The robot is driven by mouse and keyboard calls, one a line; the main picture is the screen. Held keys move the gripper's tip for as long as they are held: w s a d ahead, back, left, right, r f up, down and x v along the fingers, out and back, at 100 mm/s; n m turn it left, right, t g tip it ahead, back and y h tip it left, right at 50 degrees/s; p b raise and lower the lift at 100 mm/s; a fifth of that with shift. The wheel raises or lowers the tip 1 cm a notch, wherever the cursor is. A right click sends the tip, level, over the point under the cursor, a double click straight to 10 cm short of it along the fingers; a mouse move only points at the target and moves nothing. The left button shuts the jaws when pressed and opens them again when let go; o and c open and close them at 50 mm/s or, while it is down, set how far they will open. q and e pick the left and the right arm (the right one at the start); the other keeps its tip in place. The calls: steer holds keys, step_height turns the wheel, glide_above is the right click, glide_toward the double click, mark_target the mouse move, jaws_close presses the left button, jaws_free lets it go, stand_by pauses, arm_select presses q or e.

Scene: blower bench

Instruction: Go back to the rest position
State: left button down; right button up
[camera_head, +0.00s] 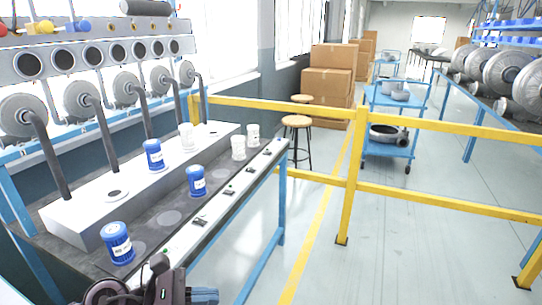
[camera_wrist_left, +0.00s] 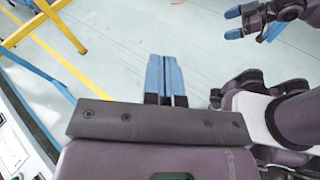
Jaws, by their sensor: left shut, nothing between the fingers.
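My left gripper (camera_head: 203,296) is at the bottom edge of the head view, in front of the bench's near edge. Its blue fingers lie side by side, shut with nothing between them, as the left wrist view (camera_wrist_left: 166,80) also shows. It is apart from the cans on the bench. My right gripper (camera_wrist_left: 236,23) shows at the top right of the left wrist view, its blue fingertips apart and nothing seen between them. It is not seen in the head view.
The bench (camera_head: 150,262) carries blue cans (camera_head: 117,243), (camera_head: 196,181), (camera_head: 154,155) and white cans (camera_head: 238,147). Blower pipes rise behind them. A yellow railing (camera_head: 352,180) stands to the right, with a blue cart (camera_head: 388,150) beyond. The floor right of the bench is clear.

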arm_select(q)
step_height(320, 180, up, 4)
steer(key=n+t+h, duration=0.1)
steer(key=n+t, duration=0.6)
steer(key=n, duration=0.3)
steer(key=a+f+n+t+y, duration=0.25)
steer(key=a+n+y, duration=0.5)
steer(key=n, duration=0.55)
steer(key=a+f+n+t+y, duration=0.1)
steer(key=a+n+t+y, duration=0.45)
steer(key=n, duration=0.85)
steer(key=s+a+f+n+g+y, duration=0.5)
steer(key=s+f+n+g+y, duration=0.1)
steer(key=s+f+n+g, duration=0.35)
steer(key=s+d+f+n+g+h, duration=0.1)
steer(key=s+f+n+g, duration=0.25)
steer(key=s, duration=0.35)
steer(key=s+d+f+n+g+h, duration=0.1)
steer(key=s+f+n+g, duration=0.2)
steer(key=s, duration=0.4)
steer(key=w+f+t+h, duration=0.1)
steer(key=w+f+t, duration=0.6)
steer(key=w+t, duration=0.1)
steer(key=shift+d+f, duration=0.2)
steer(key=shift+f, duration=0.1)
